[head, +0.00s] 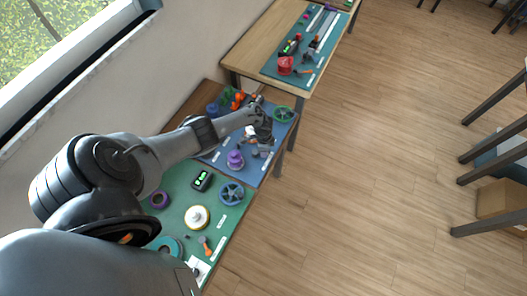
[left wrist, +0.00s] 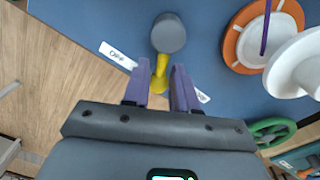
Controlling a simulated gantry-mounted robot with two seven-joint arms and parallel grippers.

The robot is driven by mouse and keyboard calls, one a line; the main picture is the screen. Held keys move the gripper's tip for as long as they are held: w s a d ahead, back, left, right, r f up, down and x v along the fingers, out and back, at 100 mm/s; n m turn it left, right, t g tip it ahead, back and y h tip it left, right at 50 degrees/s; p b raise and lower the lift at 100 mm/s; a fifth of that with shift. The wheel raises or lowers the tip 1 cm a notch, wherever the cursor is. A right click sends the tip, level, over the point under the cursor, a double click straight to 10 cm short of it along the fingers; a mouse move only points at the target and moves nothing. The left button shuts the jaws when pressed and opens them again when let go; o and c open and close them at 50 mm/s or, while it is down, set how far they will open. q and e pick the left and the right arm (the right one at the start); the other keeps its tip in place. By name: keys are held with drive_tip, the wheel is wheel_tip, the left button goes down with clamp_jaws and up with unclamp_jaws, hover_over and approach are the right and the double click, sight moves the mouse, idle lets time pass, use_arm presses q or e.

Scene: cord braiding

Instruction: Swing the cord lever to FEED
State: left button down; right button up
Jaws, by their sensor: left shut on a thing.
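My left gripper (left wrist: 163,82) points at the blue mat in the left wrist view. Its two purple fingers are shut around the yellow stem of a lever (left wrist: 162,68). The lever's round grey knob (left wrist: 168,33) sticks out beyond the fingertips. A white label with small lettering (left wrist: 118,55) lies left of the lever, and part of another label (left wrist: 203,96) shows right of the fingers. In the head view my left gripper (head: 262,132) is over the blue mat (head: 217,163), where the lever is hard to make out. My right gripper is not in view.
An orange and white spool (left wrist: 245,47) and a white disc (left wrist: 298,65) are right of the lever. A green wheel (left wrist: 272,133) is at lower right. In the head view a purple spool (head: 235,160) stands near the gripper, and a green mat (head: 177,212) holds several parts.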

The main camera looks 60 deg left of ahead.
use_arm(q)
drive_tip(key=shift+w+a+n, duration=0.1)
drive_tip(key=shift+a+n, duration=0.05)
drive_tip(key=shift+n, duration=0.25)
drive_tip(key=c, duration=0.9)
unclamp_jaws()
drive_tip(key=shift+r+p, duration=0.35)
drive_tip(key=shift+r, duration=0.1)
wheel_tip(320, 180, up, 10)
drive_tip(key=p, duration=0.3)
drive_tip(key=shift+a+p, duration=0.2)
drive_tip(key=shift+p, duration=0.2)
